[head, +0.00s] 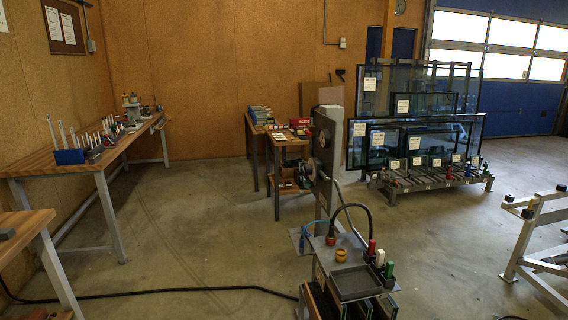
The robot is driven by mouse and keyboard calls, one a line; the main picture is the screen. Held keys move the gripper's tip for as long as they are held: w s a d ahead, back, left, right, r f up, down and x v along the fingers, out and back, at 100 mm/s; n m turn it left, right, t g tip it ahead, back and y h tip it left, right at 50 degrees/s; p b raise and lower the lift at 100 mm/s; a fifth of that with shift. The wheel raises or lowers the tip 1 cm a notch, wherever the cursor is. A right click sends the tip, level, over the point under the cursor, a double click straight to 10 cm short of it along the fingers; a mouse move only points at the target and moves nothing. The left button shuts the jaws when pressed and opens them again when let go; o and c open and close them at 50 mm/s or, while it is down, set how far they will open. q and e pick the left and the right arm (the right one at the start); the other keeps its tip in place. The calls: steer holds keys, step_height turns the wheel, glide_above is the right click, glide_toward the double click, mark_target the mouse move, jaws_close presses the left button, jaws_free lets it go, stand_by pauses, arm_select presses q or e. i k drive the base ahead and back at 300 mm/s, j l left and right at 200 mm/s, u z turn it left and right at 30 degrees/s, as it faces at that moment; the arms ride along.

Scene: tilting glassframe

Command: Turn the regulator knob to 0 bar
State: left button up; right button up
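A grey upright post (327,125) stands in the middle of the workshop, seen nearly edge-on. A round pale dial (322,138), like a pressure gauge, sits on its side; its reading is too small to tell. Below it a round dark knob-like part (311,171) sticks out to the left. I cannot tell for certain that this is the regulator knob, nor its setting. A yellow round part (341,255) sits lower, on the cart in front of the post. Neither of my grippers shows in the head view.
The cart holds a grey tray (356,283), a black hose (352,207) and red, white and green bottles (380,258). A glass rack (420,180) stands behind right, a workbench (40,165) left, a metal frame (525,235) right. A black cable (180,290) crosses the otherwise open floor.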

mark_target(308, 168)
steer(key=i+j+u, duration=0.25)
steer(key=i, duration=0.7)
steer(key=i+u, duration=0.2)
steer(key=i, duration=0.7)
steer(key=i+j+z, duration=0.1)
steer(key=i+z, duration=0.35)
steer(key=i+j+z, duration=0.25)
steer(key=i+z, duration=0.15)
steer(key=i+j+z, duration=0.45)
steer(key=k+l, duration=0.1)
